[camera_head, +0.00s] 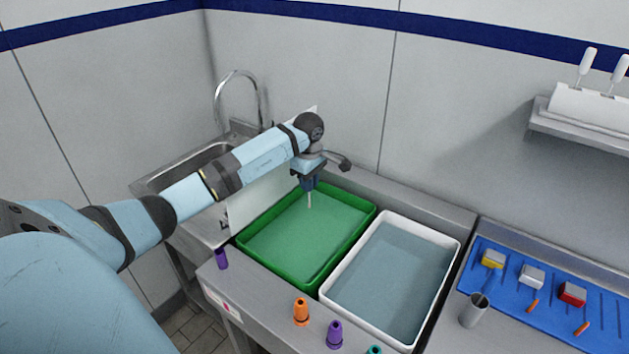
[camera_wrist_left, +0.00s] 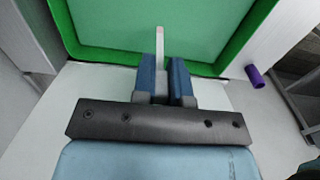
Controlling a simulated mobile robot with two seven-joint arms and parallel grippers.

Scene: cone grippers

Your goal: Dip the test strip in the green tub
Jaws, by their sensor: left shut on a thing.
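The green tub (camera_head: 251,260) stands on the steel counter, filled with a green liquid, and its rim also shows in the left wrist view (camera_wrist_left: 69,28). My left gripper (camera_head: 309,188) is above the far part of the tub, pointing down. In the left wrist view my left gripper (camera_wrist_left: 161,75) is shut on the pale test strip (camera_wrist_left: 160,42), which sticks out beyond the fingertips. The strip also shows in the head view (camera_head: 309,200), hanging down over the green liquid. I cannot tell whether its tip touches the liquid. My right gripper is not in view.
A white tub (camera_head: 453,262) of bluish liquid stands right of the green one. Purple (camera_head: 334,334) and orange (camera_head: 301,311) cones stand at the counter's front. A sink with a tap (camera_head: 240,85) is at the back left. A blue mat (camera_head: 538,322) holds several tools at right.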

